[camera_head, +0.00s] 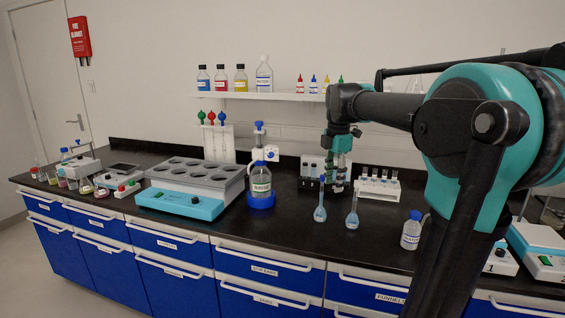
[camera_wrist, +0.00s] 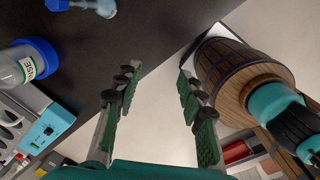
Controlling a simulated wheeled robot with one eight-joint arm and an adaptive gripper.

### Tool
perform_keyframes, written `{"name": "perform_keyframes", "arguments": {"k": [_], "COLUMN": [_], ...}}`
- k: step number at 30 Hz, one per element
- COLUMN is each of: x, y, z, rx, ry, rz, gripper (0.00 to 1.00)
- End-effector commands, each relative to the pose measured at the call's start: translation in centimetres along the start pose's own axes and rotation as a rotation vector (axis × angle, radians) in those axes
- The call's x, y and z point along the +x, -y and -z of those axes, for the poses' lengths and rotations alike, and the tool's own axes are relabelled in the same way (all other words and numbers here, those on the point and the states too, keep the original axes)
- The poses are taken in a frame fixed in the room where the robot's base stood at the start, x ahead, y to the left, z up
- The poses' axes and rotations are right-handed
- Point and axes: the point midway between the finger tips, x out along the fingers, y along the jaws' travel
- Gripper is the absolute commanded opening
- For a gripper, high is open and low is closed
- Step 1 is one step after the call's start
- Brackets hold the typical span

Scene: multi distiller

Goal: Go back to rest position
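My arm comes in from the right in the head view. My gripper (camera_head: 336,184) points down above the back-middle part of the black bench, near the small flasks and the tube rack. In the wrist view my gripper (camera_wrist: 159,78) has its two green-padded fingers wide apart, with nothing between them. Beyond them the wrist view shows the bench edge and pale floor.
Two blue-filled flasks (camera_head: 320,208) (camera_head: 352,212) stand before a white tube rack (camera_head: 378,190). A blue-capped bottle (camera_head: 411,232) stands to their right. A bottle on a blue base (camera_head: 261,184) and a grey-teal multi-well unit (camera_head: 190,190) are left. A bottle shelf (camera_head: 262,97) is behind.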

Motion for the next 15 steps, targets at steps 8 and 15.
{"name": "perform_keyframes", "arguments": {"k": [8, 15], "x": [6.9, 15.2], "y": [3.8, 9.9], "z": [0.2, 1.2], "rx": [0.442, 1.010], "ry": [0.006, -0.031], "rz": [-0.073, -0.169], "gripper": [0.40, 0.40]}}
